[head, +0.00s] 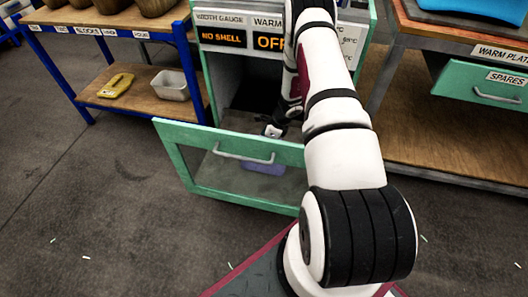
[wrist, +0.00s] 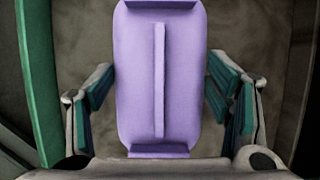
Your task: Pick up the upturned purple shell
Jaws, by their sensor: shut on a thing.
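The purple shell (wrist: 138,82) fills the middle of the wrist view, with a thin raised ridge along its centre and a lip at each end. My gripper (wrist: 160,92) has one finger on each long side of it and is shut on it. In the head view only a purple patch of the shell (head: 264,169) shows, behind the clear front panel of the green-framed door or drawer (head: 178,160). My gripper (head: 273,131) is mostly hidden there by that front and my arm. I cannot tell whether the shell is raised off its support.
The green front with its grey handle (head: 243,157) stands out from the cabinet, close to my gripper. Signs above read "NO SHELL" (head: 222,39) and "OFF". A wooden bench (head: 440,130) is at right.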

